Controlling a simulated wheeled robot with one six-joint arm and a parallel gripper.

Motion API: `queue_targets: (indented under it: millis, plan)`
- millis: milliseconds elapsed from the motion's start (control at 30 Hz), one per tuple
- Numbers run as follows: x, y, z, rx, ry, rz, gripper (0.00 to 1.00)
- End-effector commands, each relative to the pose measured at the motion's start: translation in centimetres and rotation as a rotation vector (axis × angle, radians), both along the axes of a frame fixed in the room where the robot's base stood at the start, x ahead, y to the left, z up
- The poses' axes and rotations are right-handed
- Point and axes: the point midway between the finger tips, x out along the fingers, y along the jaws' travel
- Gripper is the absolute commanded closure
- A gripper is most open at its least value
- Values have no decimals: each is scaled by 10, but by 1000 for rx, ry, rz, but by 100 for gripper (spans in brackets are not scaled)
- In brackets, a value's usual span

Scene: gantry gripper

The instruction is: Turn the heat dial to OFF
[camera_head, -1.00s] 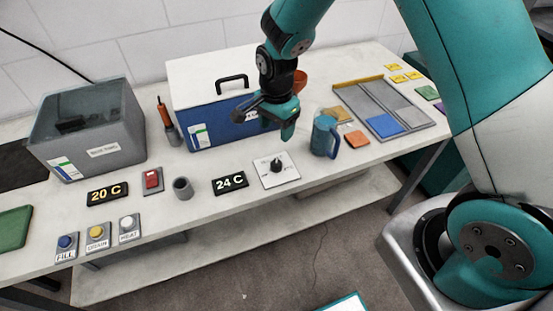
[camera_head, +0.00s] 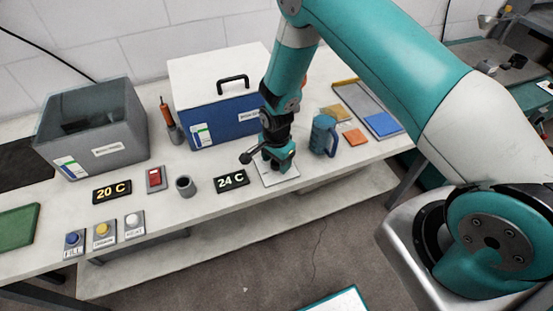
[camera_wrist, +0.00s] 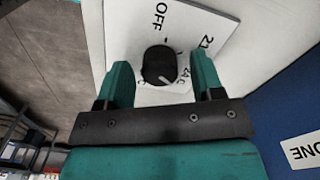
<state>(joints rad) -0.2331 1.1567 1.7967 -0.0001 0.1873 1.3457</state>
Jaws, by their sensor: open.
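The heat dial is a black round knob (camera_wrist: 158,65) on a white plate (camera_wrist: 120,25) marked OFF, 24C and a partly hidden number. In the wrist view the knob lies between the two teal fingertips of my gripper (camera_wrist: 160,80), with a gap on each side. A light pointer line on the knob points toward the 24C mark, away from OFF. In the head view my gripper (camera_head: 279,160) is down over the plate (camera_head: 270,179) and hides the knob. The black display (camera_head: 231,180) left of the plate reads 24 C.
A blue mug (camera_head: 323,136) stands close to the right of my gripper. A blue box with a white lid (camera_head: 220,120) is behind it. A grey cup (camera_head: 185,186), a red switch (camera_head: 155,179) and a 20 C display (camera_head: 112,191) lie to the left.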

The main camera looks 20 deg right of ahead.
Motion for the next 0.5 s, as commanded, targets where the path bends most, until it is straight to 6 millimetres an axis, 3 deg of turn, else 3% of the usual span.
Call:
queue_targets:
  millis: [67,267,500]
  plan:
    - [0,0,0,0,0,0,41]
    - [0,0,0,0,1,0,87]
    - [0,0,0,0,1,11,88]
